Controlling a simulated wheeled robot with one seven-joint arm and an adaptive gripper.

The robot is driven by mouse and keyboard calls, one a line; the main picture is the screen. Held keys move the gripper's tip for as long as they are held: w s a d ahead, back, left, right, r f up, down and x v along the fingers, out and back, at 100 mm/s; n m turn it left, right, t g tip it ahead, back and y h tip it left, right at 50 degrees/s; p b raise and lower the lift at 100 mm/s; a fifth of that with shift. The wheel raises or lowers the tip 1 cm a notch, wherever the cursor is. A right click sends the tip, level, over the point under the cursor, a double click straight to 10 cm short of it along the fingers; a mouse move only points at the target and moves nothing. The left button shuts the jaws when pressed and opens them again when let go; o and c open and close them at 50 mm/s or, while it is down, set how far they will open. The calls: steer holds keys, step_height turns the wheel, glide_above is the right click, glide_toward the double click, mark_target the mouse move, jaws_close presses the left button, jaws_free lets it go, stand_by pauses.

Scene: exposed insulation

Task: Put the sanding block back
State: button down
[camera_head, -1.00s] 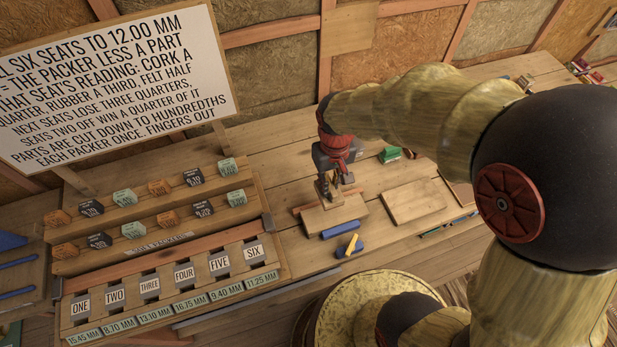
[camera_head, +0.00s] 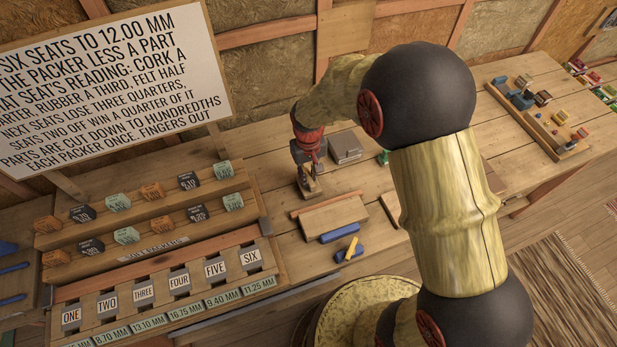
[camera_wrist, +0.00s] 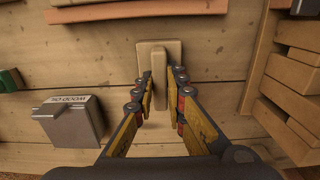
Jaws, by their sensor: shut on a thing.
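The sanding block, a pale wooden block with a raised grip, shows in the wrist view (camera_wrist: 160,52) between my fingertips, and in the head view (camera_head: 313,189) just under my gripper (camera_head: 308,177). In the wrist view my gripper (camera_wrist: 163,80) is shut on its raised grip. The block is over the bare bench behind the wooden board (camera_head: 335,216). I cannot tell whether its base touches the bench. My fingers hide part of it in the head view.
A grey box (camera_head: 346,147) stands on the bench, right of my gripper in the head view. A stepped packer rack (camera_head: 150,232) is at the left. A blue bar (camera_head: 339,233) lies in front of the board. Bare planks surround the block.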

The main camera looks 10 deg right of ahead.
steer(key=shift+f, duration=0.35)
steer(key=shift+f, duration=0.15)
steer(key=c, duration=1.8)
jaws_free()
